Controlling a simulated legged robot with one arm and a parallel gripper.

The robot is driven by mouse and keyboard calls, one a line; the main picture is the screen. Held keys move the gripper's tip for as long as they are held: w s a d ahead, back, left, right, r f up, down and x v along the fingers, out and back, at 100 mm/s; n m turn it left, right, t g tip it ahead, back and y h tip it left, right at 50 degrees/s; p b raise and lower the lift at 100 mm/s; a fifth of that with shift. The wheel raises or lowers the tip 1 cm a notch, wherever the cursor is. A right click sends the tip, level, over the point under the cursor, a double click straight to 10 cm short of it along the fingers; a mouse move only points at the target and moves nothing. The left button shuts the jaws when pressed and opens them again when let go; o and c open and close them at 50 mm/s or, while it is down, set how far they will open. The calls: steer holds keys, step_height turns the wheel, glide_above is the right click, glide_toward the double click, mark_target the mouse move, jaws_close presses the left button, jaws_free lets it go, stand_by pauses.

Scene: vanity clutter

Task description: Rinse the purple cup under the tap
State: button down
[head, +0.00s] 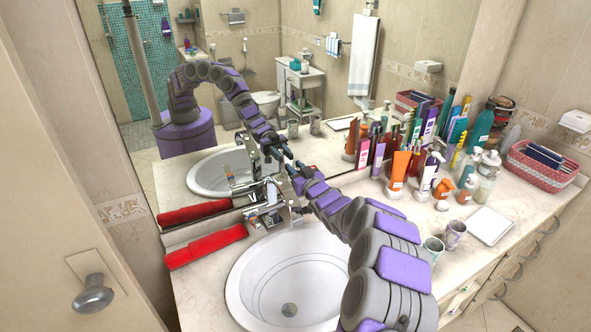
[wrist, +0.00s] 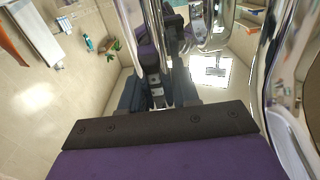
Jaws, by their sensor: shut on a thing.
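The purple cup (head: 454,235) stands upright on the counter right of the basin, next to a pale green cup (head: 432,249). The chrome tap (head: 272,214) stands behind the white basin (head: 244,284), against the mirror. My gripper (head: 291,165) is at the top of the tap, well away from the cup. It is shut on the tap, though the exact contact is small and partly hidden. In the wrist view, shiny chrome tap parts (wrist: 285,100) fill the right side and top. No water stream is visible.
A red towel (head: 205,246) lies left of the basin. Several bottles and tubes (head: 400,165) crowd the counter along the mirror. A white tray (head: 489,226) and a red basket (head: 540,165) are at the right. The mirror reflects the room and my arm.

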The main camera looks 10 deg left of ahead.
steer(key=shift+s, duration=0.1)
steer(key=shift+s+d+f+t+y+b, duration=0.2)
steer(key=shift+s+d+t+y+b, duration=0.15)
steer(key=shift+s+d+t+y, duration=0.45)
steer(key=shift+s+d+r+t+y, duration=0.1)
steer(key=shift+s+d+t+y, duration=0.15)
steer(key=shift+s+t, duration=0.4)
steer(key=c, duration=0.9)
jaws_free()
steer(key=shift+a, duration=0.1)
steer(key=p+v, duration=0.1)
steer(key=v, duration=0.7)
steer(key=p+v, duration=0.1)
steer(key=v, duration=0.8)
steer(key=shift+f, duration=0.25)
